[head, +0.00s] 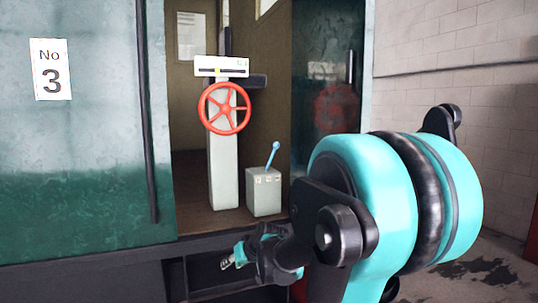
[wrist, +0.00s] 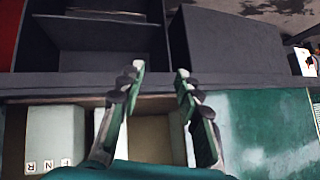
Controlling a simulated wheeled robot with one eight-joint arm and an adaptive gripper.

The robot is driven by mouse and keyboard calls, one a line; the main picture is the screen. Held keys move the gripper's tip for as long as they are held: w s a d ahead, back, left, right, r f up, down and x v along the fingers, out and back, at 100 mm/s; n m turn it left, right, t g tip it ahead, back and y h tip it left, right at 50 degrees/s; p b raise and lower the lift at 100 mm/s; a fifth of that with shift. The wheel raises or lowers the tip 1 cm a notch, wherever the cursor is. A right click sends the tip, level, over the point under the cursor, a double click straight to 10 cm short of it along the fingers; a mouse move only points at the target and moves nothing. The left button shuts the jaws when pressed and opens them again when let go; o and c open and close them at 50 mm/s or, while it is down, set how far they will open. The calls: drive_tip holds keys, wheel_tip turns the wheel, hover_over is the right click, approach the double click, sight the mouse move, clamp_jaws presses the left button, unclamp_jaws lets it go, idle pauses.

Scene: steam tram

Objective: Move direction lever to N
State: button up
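The direction lever (head: 272,158) is a light blue stick with a round knob. It stands on a grey box (head: 263,192) inside the tram doorway and leans to the right in the head view. The box's small letter labels are too small to read there. In the wrist view the box (wrist: 52,135) is at the lower left, with upside-down R, N and F labels, and the lever is not seen. My gripper (head: 232,257) is below and left of the box, outside the doorway near the step. The wrist view shows my gripper (wrist: 160,72) open and empty.
A red handwheel (head: 225,108) on a pale column (head: 222,165) stands left of the lever box. The green tram wall (head: 75,150) and a dark handrail (head: 146,110) border the doorway. Dark step compartments (wrist: 105,45) lie beneath the sill.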

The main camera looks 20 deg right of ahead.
drive_tip(key=w+d+r+m+t, duration=0.1)
drive_tip(key=w+d+r+t, duration=0.3)
drive_tip(key=w+r, duration=0.5)
drive_tip(key=w+d+r+m+t, duration=0.1)
drive_tip(key=w+d+r+t, duration=0.1)
drive_tip(key=w+d+r, duration=0.5)
drive_tip(key=m+t+h, duration=0.3)
drive_tip(key=m+h, duration=0.3)
drive_tip(key=h, duration=0.1)
approach(273, 153)
drive_tip(key=w, duration=0.3)
drive_tip(key=w+d, duration=0.1)
drive_tip(key=w, duration=0.3)
drive_tip(key=w+d, duration=0.1)
drive_tip(key=w, duration=0.2)
drive_tip(key=shift+w+d, duration=0.15)
drive_tip(key=shift+w, duration=0.15)
clamp_jaws()
